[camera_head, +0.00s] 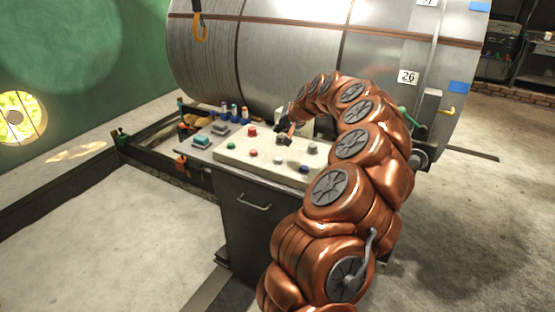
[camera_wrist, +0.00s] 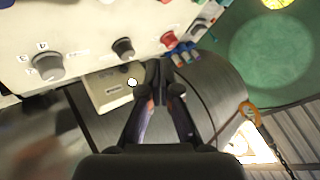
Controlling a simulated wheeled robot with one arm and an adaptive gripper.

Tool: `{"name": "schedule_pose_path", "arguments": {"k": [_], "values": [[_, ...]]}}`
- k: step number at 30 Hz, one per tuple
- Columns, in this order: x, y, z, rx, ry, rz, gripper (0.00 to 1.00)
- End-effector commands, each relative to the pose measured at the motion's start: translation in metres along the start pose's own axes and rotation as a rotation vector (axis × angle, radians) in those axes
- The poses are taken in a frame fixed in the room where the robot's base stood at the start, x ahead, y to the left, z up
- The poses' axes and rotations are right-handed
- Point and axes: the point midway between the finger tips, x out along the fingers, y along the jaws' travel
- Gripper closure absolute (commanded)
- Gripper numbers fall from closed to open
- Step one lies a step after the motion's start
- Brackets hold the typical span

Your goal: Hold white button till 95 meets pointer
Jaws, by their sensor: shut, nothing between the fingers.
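The white button (camera_wrist: 132,82) sits on a small beige box (camera_wrist: 107,91) in the wrist view, left of my gripper's fingers. My gripper (camera_wrist: 161,72) is shut and empty, its tips beside the button in the picture; contact cannot be told. In the head view my gripper (camera_head: 286,133) is over the control panel (camera_head: 232,152), and the button is hidden. The large metal drum (camera_head: 285,60) carries a white number plate, 26 (camera_head: 408,76), and another plate (camera_head: 427,3) cut off at the top edge. No 95 is readable, and I cannot make out the pointer for sure.
In the wrist view a grey knob (camera_wrist: 47,66) and a black knob (camera_wrist: 123,47) show. A dark cabinet (camera_head: 262,215) supports the panel. Floor at left and right is open.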

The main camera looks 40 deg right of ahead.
Motion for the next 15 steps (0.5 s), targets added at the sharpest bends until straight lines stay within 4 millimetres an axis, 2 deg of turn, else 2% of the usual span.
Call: {"name": "schedule_pose_path", "arguments": {"k": [8, 15], "values": [[0.01, 0.007, 0.007, 0.002, -0.001, 0.0, 1.0], [0.028, 0.02, 0.022, 0.001, -0.006, 0.0, 1.0]]}}
